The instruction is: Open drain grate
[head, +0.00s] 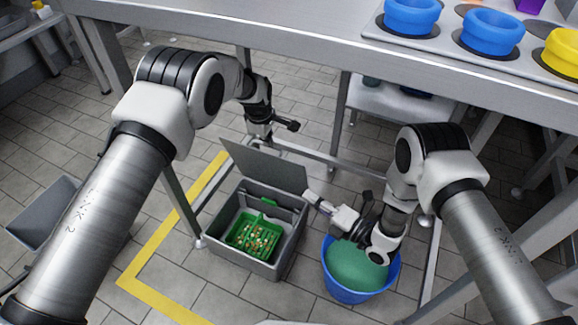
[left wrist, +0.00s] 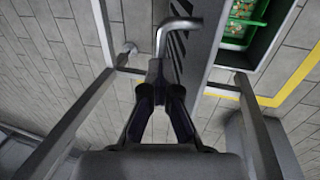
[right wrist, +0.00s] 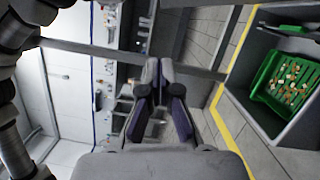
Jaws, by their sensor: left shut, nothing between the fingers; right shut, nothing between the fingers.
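The grey drain box (head: 236,262) stands on the floor under the table. Its flat grey lid (head: 265,168) is raised and leans back at the rear edge. A green basket (head: 253,238) with small pale bits sits inside; it also shows in the right wrist view (right wrist: 287,82). My left gripper (head: 262,138) is shut and empty, behind the raised lid. In the left wrist view its tips (left wrist: 158,68) are close to a bent metal handle (left wrist: 178,24); I cannot tell whether they touch. My right gripper (head: 310,195) is shut and empty, right of the box.
A blue bucket (head: 361,290) with green contents stands right of the box, beneath my right arm. Table legs and low rails surround the box. Yellow tape (head: 150,290) marks the floor at left. A grey bin (head: 45,212) stands far left. Blue and yellow bowls sit on the table above.

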